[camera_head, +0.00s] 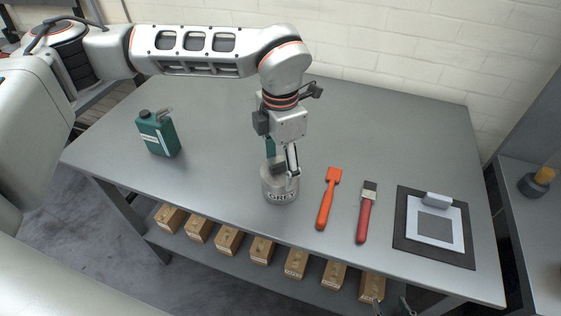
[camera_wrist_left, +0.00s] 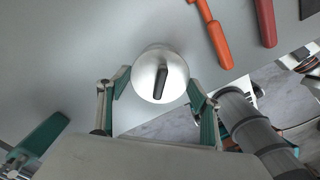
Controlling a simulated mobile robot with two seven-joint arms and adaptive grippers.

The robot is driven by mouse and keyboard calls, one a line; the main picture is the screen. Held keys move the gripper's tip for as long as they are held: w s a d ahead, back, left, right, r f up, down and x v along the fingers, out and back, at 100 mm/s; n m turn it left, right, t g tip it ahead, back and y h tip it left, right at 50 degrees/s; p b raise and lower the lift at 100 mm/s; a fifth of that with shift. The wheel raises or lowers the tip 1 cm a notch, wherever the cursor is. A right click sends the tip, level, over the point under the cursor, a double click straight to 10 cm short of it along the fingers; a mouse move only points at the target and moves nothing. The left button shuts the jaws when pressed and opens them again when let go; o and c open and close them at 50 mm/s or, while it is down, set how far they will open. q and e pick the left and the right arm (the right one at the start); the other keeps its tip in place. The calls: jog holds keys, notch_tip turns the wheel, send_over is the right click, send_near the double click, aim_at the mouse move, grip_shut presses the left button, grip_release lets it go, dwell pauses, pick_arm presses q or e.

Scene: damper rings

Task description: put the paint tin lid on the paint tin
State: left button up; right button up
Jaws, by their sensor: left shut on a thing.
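The paint tin (camera_head: 280,190), a grey metal can marked GREY, stands upright near the table's front edge. My left gripper (camera_head: 281,170) points down over its top. In the left wrist view the paint tin lid (camera_wrist_left: 148,68) is a pale round disc with a dark grip on top. My right gripper (camera_head: 392,306) shows only fingertips at the bottom edge, apart and empty.
An orange tool (camera_head: 327,200) and a red-handled brush (camera_head: 366,212) lie right of the tin. A dark mat (camera_head: 402,235) with a white sheet is further right. A green can (camera_head: 158,133) stands at left. Boxes (camera_head: 262,250) line the shelf below. The table's back is clear.

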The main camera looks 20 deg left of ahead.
pick_arm(q)
jog(key=shift+f, duration=0.15)
jog(key=o, duration=1.1)
notch_tip(320, 180, up, 12)
dwell(0.6)
